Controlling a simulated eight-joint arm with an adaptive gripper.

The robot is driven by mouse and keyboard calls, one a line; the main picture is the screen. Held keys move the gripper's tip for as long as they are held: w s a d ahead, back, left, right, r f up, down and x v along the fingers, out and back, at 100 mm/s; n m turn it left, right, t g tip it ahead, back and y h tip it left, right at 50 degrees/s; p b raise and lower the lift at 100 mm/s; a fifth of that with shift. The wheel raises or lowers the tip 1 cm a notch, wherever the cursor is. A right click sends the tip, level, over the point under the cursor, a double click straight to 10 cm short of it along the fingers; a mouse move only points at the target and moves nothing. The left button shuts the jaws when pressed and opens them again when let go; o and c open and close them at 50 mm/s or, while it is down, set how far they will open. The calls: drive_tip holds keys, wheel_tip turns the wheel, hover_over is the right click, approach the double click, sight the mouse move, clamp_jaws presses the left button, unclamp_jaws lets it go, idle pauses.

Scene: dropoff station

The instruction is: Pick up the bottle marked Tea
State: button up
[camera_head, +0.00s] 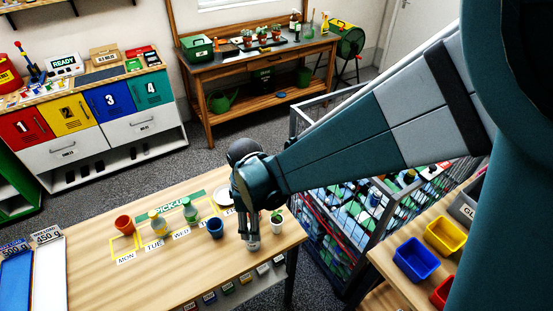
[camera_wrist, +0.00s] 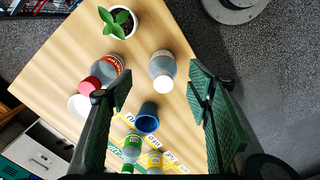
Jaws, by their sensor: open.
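Several bottles stand on the wooden table, and I cannot read Tea on any of them. In the wrist view, a clear grey bottle (camera_wrist: 162,66) with a white cap shows between the fingers of my open gripper (camera_wrist: 160,84). A bottle with a red label and red cap (camera_wrist: 113,64) is beside the left finger, partly hidden by it. In the head view, my gripper (camera_head: 249,232) points down over the table's right part.
A blue cup (camera_wrist: 147,118) stands between the clear bottle and the green and yellow ones. A potted plant (camera_head: 276,222) stands close right of my gripper. The table's (camera_head: 110,280) front left is bare. A wire cage stands right.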

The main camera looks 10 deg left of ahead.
drive_tip(key=shift+s+a+f, duration=0.2)
drive_tip(key=shift+a, duration=0.05)
drive_tip(key=shift+f, duration=0.15)
drive_tip(key=shift+f, duration=1.15)
drive_tip(key=shift+f, duration=0.1)
drive_tip(key=shift+s+f, duration=0.1)
drive_tip(key=shift+f, duration=2.4)
drive_tip(key=shift+c, duration=0.7)
drive_tip(key=c, duration=0.7)
